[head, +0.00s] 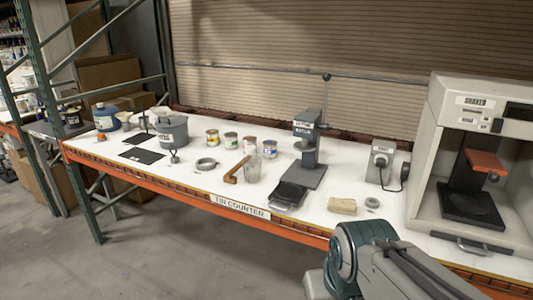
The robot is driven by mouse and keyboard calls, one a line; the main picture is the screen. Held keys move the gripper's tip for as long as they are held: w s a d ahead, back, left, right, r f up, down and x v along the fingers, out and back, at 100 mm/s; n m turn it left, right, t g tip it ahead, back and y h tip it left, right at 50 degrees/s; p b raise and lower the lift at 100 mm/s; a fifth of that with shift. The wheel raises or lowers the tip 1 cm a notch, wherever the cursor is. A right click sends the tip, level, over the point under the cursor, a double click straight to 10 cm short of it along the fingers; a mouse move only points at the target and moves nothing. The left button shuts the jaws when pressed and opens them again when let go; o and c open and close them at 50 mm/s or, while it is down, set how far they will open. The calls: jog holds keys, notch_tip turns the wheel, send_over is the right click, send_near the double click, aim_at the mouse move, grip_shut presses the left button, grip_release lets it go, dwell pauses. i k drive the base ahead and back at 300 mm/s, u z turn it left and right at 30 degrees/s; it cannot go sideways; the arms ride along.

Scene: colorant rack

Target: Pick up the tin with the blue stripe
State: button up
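Several small tins stand in a row near the middle of the white counter. The tin with the blue stripe (270,149) seems to be the rightmost, upright just left of the grey press stand. To its left are a tin with a reddish band (250,145), a tin with a green band (231,140) and a tin with a yellow band (212,137). The stripes are small at this distance. My arm shows at the bottom right, in front of the counter. My gripper is out of view.
The press stand (307,150) and a black tray (290,195) are close on the right. A large grey machine (470,160) fills the right end. A grey pot (172,132) stands left.

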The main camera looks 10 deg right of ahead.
aim_at(270, 152)
jog(key=u, duration=0.35)
jog(key=i, duration=0.5)
jog(key=u, duration=0.7)
jog(key=i, duration=1)
jog(key=z, duration=0.8)
jog(key=i, duration=0.9)
jog(key=z, duration=0.9)
